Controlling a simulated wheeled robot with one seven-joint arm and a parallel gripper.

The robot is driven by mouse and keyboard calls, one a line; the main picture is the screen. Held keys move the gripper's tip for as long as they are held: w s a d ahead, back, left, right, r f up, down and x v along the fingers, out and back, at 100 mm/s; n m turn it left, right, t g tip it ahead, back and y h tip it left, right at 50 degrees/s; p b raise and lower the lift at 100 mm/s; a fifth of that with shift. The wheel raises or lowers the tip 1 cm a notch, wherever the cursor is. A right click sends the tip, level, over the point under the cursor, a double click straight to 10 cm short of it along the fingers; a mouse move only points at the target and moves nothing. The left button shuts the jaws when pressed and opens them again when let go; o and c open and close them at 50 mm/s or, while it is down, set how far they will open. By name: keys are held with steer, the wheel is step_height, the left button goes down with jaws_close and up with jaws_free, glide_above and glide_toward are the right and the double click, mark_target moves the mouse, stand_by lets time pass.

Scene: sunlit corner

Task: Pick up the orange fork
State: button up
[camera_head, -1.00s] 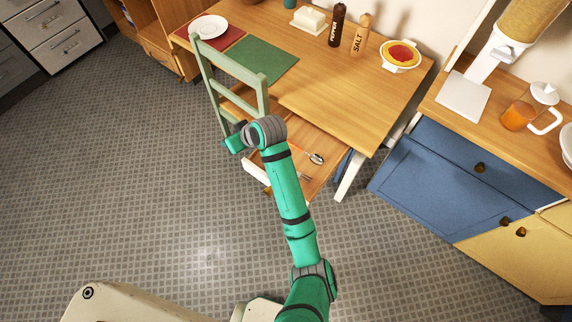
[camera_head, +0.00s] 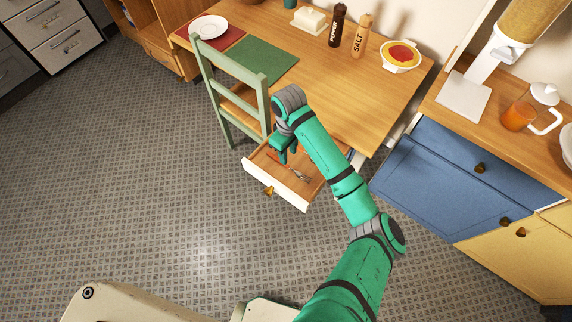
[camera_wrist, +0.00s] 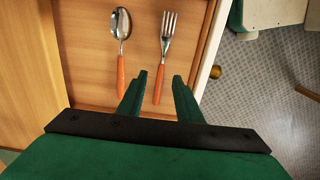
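The orange fork (camera_wrist: 162,74) lies in the open drawer (camera_wrist: 84,60), with metal tines and an orange handle. In the head view its metal end (camera_head: 301,175) shows near the drawer front. My gripper (camera_wrist: 159,78) is open in the wrist view, its two green fingers on either side of the fork's handle end. The fingers look above the fork; I cannot tell the exact height gap. In the head view my gripper (camera_head: 285,156) hangs over the drawer, partly hiding its contents. A spoon (camera_wrist: 121,46) with an orange handle lies left of the fork.
The drawer front (camera_head: 276,187) has a brass knob. A green chair (camera_head: 232,100) stands close to the left of the drawer. The wooden table (camera_head: 362,95) is above it, and blue cabinets (camera_head: 425,185) stand at the right. Open floor lies in front.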

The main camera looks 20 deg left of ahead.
mark_target(287, 165)
steer(key=shift+a+f, duration=0.2)
steer(key=shift+f, duration=2.95)
jaws_close()
